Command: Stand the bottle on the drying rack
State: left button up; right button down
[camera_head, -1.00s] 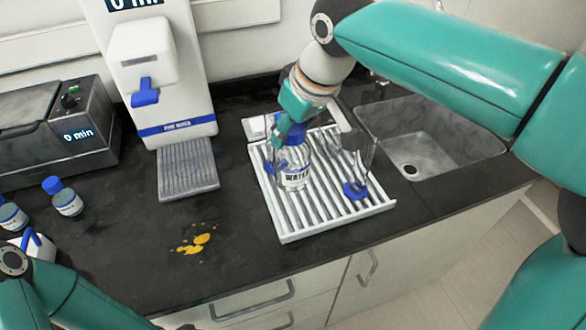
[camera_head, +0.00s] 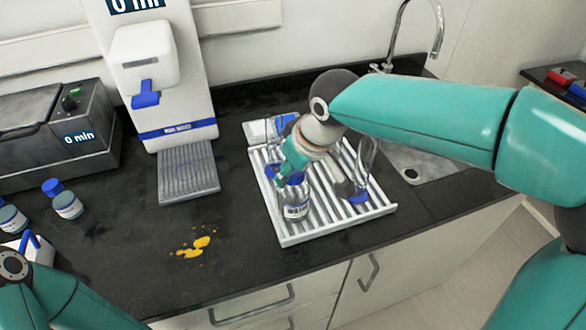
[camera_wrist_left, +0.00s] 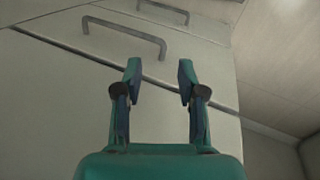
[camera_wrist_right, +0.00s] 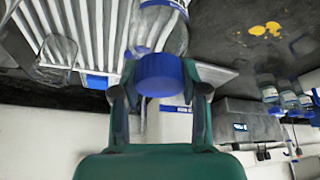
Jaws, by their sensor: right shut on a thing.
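A clear bottle (camera_head: 296,207) with a label and blue cap is over the left part of the white slatted drying rack (camera_head: 338,220). My right gripper (camera_head: 289,174) is shut on it at the cap and comes down from the upper right. The bottle looks roughly upright; whether its base touches the slats I cannot tell. In the right wrist view the blue cap (camera_wrist_right: 159,75) sits between the fingers, with the clear body beyond. My left gripper (camera_wrist_left: 159,78) is open and empty, facing the cabinet front; its fingers are out of the head view.
Clear glassware (camera_head: 366,160) stands on the rack right of the bottle, partly behind my right wrist. The sink (camera_head: 425,167) and tap (camera_head: 437,30) lie to the right. A white dispenser (camera_head: 150,70) stands behind left. Yellow spill (camera_head: 195,246) marks the counter; small bottles (camera_head: 66,203) stand left.

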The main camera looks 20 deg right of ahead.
jog(key=c, duration=0.6)
grip_release()
jog(key=v, duration=1.2)
